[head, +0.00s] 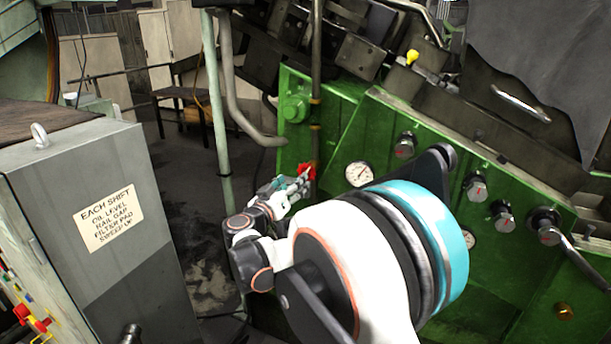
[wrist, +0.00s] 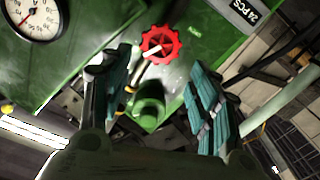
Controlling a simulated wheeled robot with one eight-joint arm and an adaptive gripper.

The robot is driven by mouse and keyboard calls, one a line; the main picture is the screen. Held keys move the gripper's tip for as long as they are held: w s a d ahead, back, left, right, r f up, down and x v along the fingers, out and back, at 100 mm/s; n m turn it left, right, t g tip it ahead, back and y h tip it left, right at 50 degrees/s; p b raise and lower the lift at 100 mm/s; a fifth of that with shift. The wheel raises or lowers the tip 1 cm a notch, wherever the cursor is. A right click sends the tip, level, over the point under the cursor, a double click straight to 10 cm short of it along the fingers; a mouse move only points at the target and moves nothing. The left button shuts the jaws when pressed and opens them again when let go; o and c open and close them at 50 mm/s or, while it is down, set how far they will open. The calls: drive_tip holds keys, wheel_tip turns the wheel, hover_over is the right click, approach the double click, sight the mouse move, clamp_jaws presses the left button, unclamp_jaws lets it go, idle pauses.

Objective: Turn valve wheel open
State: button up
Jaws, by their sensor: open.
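The red valve wheel (wrist: 160,44) is a small toothed handwheel on a pipe by the green machine. In the wrist view it lies ahead of and between my two fingers, near the top middle. My gripper (wrist: 160,90) is open, with a finger on each side and nothing held. In the head view the valve wheel (head: 307,170) is a small red patch right at my gripper (head: 302,181), partly hidden by the fingers. I cannot tell whether the fingertips touch it.
The green machine (head: 340,122) carries a pressure gauge (head: 359,173) and several knobs right of the wheel. A vertical pipe (head: 315,60) runs above the wheel. A grey cabinet (head: 110,255) with a sign stands at left. Dark floor (head: 185,165) lies open between cabinet and machine.

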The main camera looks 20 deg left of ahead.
sight(305, 170)
drive_tip(key=w+b, duration=0.1)
drive_tip(key=w, duration=0.7)
drive_tip(key=shift+w+d, duration=0.2)
drive_tip(key=shift+d, duration=0.15)
drive_tip(key=c, duration=0.8)
